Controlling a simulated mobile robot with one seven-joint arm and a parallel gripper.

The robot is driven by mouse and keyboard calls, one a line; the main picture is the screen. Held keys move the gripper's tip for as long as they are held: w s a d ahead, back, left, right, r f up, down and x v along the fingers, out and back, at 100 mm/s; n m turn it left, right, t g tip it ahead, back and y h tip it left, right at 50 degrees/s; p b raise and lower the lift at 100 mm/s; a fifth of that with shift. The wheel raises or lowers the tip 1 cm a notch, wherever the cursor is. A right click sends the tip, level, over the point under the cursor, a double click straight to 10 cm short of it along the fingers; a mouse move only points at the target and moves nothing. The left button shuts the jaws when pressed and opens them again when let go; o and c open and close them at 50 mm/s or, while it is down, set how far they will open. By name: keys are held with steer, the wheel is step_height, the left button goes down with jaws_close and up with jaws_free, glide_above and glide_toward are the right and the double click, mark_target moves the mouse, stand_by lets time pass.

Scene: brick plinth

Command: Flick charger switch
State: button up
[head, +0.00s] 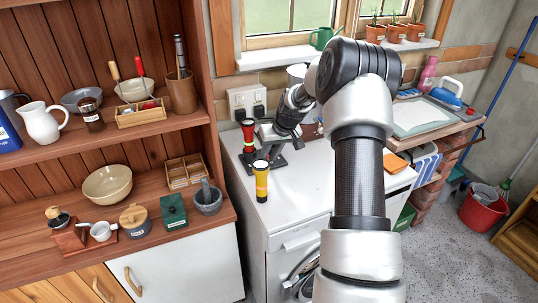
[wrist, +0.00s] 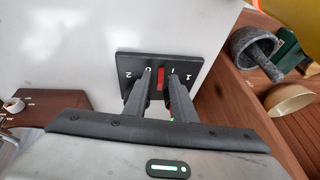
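In the wrist view a dark plate (wrist: 136,65) with white digits lies on the white surface. A red switch lever (wrist: 161,76) stands on it. My gripper (wrist: 161,82) has its two fingers apart, one on each side of the red lever; I cannot tell whether they touch it. A small green light shows beside the right finger. In the head view my gripper (head: 268,136) is low over the white counter, beside a red torch (head: 248,134) and a dark base (head: 275,161). The switch itself cannot be made out there.
A yellow torch (head: 261,182) stands on the counter in front of the dark base. A wall socket (head: 246,101) with plugs is behind. A wooden shelf on the left holds a mortar (head: 207,199) and a bowl (head: 107,183). The counter's front part (head: 300,205) is clear.

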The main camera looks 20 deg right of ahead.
steer(key=shift+r, duration=0.15)
steer(key=v, duration=1.7)
steer(key=shift+p, duration=0.35)
steer(key=shift+d+r, duration=0.1)
